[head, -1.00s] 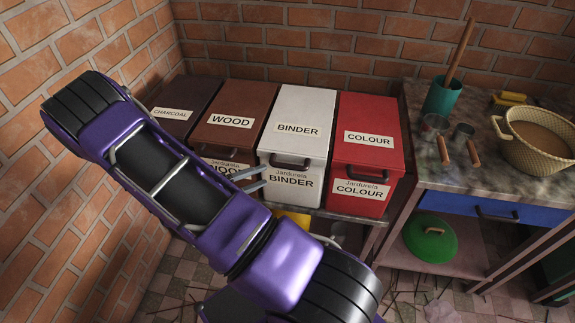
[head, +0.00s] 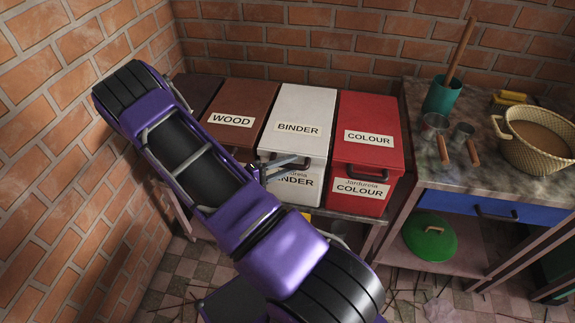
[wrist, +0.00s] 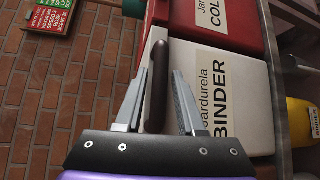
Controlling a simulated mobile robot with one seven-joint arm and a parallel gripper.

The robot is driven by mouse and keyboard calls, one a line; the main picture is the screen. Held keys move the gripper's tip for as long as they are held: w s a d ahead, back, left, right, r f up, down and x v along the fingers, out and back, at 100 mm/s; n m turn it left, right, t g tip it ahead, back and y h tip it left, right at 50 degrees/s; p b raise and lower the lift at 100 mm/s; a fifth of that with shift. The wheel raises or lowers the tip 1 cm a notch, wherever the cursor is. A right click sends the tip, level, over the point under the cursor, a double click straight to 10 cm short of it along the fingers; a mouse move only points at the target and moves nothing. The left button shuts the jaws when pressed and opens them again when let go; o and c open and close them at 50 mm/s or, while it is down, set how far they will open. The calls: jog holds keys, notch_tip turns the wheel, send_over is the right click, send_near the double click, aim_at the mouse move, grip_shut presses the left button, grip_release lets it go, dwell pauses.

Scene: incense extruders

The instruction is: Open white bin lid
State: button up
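The white bin labelled BINDER stands between the wood bin and the red bin; its white lid (head: 303,108) is down. The white bin's front (wrist: 235,72) fills the right half of the wrist view. Its dark handle (wrist: 157,80) lies between the two fingers of my gripper (wrist: 158,88). The fingers are apart, with a visible gap on each side of the handle. In the head view my gripper (head: 288,168) reaches the handle area from the left, and its fingers partly hide the handle and front label.
The red COLOUR bin (head: 368,128) is close on the right, and the brown WOOD bin (head: 240,107) on the left. A stone-topped table (head: 490,150) with a basket (head: 535,140), cups and a blue drawer (head: 480,207) stands right. A brick wall (head: 330,40) closes the back.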

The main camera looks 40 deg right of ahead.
grip_shut()
dwell(1.1)
